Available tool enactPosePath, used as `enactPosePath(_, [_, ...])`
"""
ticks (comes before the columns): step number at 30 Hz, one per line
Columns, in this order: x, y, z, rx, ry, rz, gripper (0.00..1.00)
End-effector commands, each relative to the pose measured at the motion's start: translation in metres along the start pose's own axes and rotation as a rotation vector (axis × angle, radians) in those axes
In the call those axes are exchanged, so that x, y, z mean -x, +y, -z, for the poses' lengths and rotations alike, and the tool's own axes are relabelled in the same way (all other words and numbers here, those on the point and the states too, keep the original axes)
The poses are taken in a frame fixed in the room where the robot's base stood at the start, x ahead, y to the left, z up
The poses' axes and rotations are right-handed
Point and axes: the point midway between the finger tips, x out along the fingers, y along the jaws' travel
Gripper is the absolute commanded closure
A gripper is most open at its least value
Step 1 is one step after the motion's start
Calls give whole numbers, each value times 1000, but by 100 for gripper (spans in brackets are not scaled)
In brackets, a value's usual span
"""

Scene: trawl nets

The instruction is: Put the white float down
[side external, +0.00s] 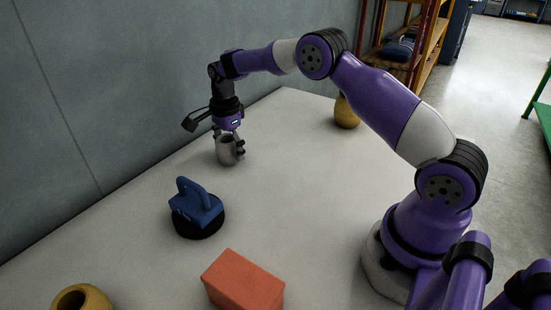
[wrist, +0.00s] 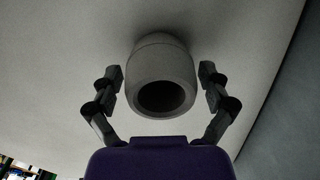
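The white float (side external: 227,150) looks pale grey, a short barrel with a dark hole in its top. It stands upright at the far left part of the table; the side view does not clearly show whether its base touches the surface. In the wrist view the float (wrist: 160,75) sits centred between the fingers, its hole facing the camera. My gripper (side external: 230,142) points down over it, one finger on each side. In the wrist view my gripper (wrist: 161,76) appears to have a narrow gap between each finger and the float.
A blue-handled black disc (side external: 198,212) lies nearer the camera, then an orange-red block (side external: 243,283) and a yellow ring-shaped thing (side external: 82,299). A yellow rounded thing (side external: 346,114) stands at the far right. The pale table (side external: 310,190) is bare around the float; a grey wall runs along the left.

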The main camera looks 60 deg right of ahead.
Motion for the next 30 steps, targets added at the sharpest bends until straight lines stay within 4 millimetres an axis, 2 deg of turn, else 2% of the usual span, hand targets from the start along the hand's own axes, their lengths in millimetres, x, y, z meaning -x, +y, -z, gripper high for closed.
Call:
enactPosePath(11, [1, 0, 0, 0, 0, 0, 1])
enactPosePath(14, [7, 0, 0, 0, 0, 2, 1])
enactPosePath(17, [22, -1, 0, 0, 0, 4, 1])
enactPosePath(27, [98, -1, 0, 1, -1, 5, 1])
enactPosePath(30, [112, -1, 0, -1, 0, 3, 1])
